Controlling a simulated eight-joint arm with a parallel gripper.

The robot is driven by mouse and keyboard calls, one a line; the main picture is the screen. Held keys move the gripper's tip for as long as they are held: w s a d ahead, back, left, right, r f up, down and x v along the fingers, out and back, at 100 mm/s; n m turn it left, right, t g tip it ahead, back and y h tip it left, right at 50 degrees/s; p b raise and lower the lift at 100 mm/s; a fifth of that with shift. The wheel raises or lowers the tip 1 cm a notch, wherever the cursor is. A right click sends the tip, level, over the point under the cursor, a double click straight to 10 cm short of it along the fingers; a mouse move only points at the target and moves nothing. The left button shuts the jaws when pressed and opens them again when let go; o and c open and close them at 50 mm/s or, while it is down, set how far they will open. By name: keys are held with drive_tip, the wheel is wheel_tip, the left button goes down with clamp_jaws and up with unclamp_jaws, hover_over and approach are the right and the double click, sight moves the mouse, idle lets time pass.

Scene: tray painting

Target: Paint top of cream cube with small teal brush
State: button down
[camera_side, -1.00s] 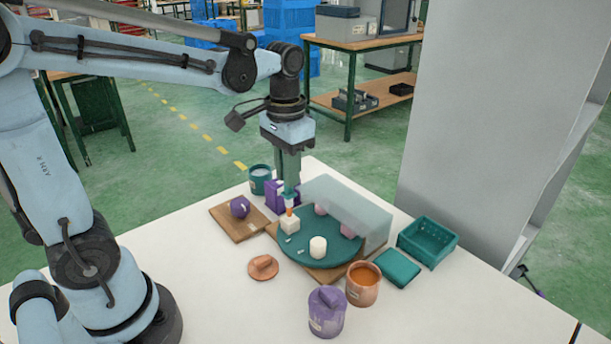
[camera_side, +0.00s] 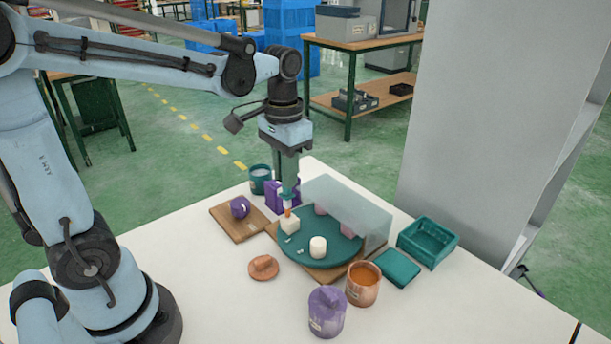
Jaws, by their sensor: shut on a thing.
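My gripper (camera_side: 287,187) is shut on the small teal brush (camera_side: 286,197), which points down with an orange part near its lower end. The brush's lower end is at the top of the cream cube (camera_side: 289,226); at this size I cannot tell whether it touches. The cube stands on the left part of a round teal plate (camera_side: 305,255). I cannot make out any paint on the cube's top. A teal pot (camera_side: 260,175) with pale content stands behind, left of the gripper.
A cream cylinder (camera_side: 318,247) and pink pieces (camera_side: 320,209) share the plate, under a clear screen (camera_side: 365,218). A purple block (camera_side: 275,205) stands close behind the brush. An orange-filled copper pot (camera_side: 362,293), lidded purple pot (camera_side: 326,318) and teal tray (camera_side: 428,258) stand right. The front-left table is clear.

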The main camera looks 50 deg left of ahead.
drive_tip(key=shift+d, duration=0.65)
drive_tip(key=shift+a, duration=0.2)
drive_tip(key=shift+a, duration=0.5)
drive_tip(key=shift+d, duration=0.1)
drive_tip(key=shift+d, duration=0.6)
drive_tip(key=shift+a, duration=0.1)
drive_tip(key=shift+a, duration=0.6)
drive_tip(key=shift+d, duration=0.1)
